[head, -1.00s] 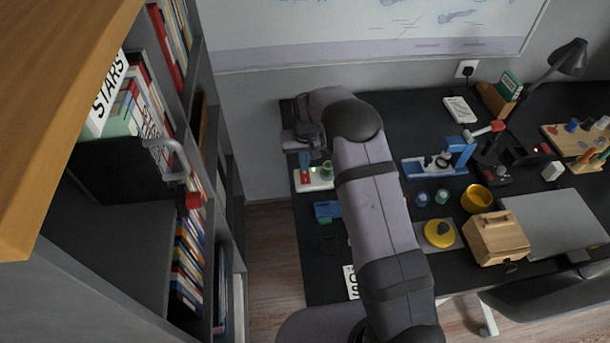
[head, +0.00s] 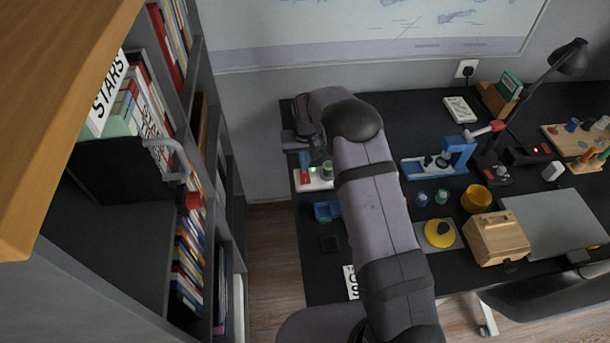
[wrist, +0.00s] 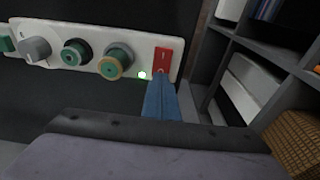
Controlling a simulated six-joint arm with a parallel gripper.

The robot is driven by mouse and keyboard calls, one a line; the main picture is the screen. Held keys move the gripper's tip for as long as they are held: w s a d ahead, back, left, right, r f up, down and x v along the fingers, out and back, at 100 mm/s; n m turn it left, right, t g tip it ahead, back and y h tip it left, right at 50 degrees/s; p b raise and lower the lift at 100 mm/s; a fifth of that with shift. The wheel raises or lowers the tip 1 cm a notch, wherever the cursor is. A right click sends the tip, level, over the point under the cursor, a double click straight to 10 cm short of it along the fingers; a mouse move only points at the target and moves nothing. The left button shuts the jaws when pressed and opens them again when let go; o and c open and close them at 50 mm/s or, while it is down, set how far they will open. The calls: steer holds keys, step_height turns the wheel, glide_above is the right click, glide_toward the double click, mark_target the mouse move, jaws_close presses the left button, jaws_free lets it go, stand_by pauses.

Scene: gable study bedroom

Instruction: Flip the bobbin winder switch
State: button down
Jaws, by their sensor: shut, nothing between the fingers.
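The bobbin winder is a white panel (wrist: 88,50) in the wrist view, with a grey knob, two green-ringed round parts and a red switch (wrist: 163,56) at its right end. A small green light (wrist: 142,75) glows beside the switch. My gripper (wrist: 161,75) is shut and empty, its blue fingertips at the lower edge of the red switch; I cannot tell whether they touch it. The fingertips hide a little of that edge. In the head view the white winder (head: 322,184) lies at the desk's left end, partly below my wrist.
A grey shelf with books (head: 187,265) stands left of the desk and shows close on the right in the wrist view. A blue tray (head: 327,211), yellow disc (head: 439,233), wooden box (head: 497,238) and blue device (head: 436,163) stand on the black desk.

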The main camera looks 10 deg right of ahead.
steer(key=shift+f+b, duration=0.45)
steer(key=shift+f, duration=0.25)
stand_by(0.5)
steer(key=shift+r, duration=0.1)
step_height(320, 180, up, 7)
steer(key=p, duration=0.4)
steer(key=shift+p, duration=0.3)
stand_by(0.6)
